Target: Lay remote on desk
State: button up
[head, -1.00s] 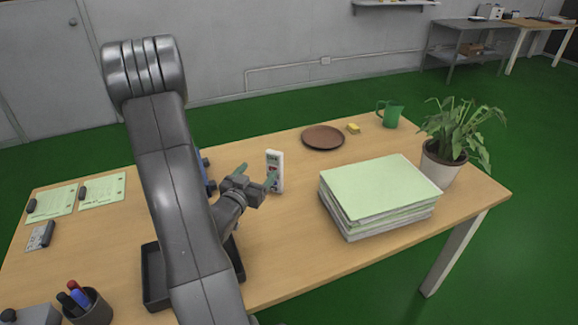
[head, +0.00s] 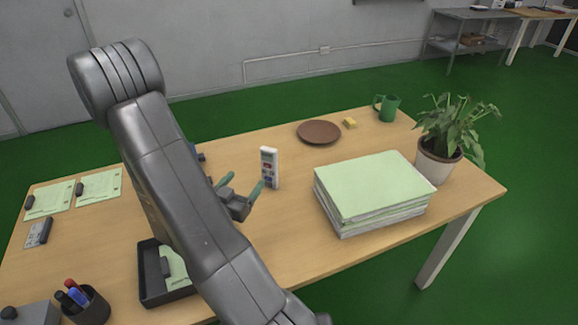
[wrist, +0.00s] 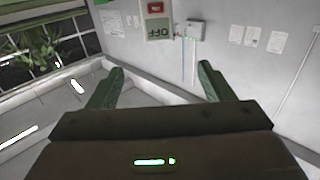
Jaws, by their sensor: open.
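The remote (head: 269,167) is white with a small screen and a red button. It stands upright on the wooden desk (head: 285,265), left of the paper stack. My gripper (head: 242,184) is open and empty beside the remote, on its near left side, with one green fingertip close to its lower part. I cannot tell whether they touch. In the wrist view the remote (wrist: 157,20) shows at the top edge, beyond the gap between the two open fingers, its far end cut off.
A stack of papers (head: 372,190) lies to the right, with a potted plant (head: 436,163) behind it. A brown plate (head: 319,132), yellow block (head: 349,123) and green mug (head: 389,108) stand at the back. A dark tray (head: 151,283) and pen cup (head: 88,309) are at the near left.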

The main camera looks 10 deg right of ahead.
jog(key=p, duration=0.2)
send_near(267, 153)
jog(key=x, duration=0.4)
jog(key=shift+w+r, duration=0.1)
jog(key=p+x, duration=0.1)
jog(key=x, duration=0.3)
jog(key=shift+w+d, duration=0.15)
jog(key=shift+w, duration=0.05)
jog(key=c, duration=1.4)
jog(key=shift+c, duration=0.9)
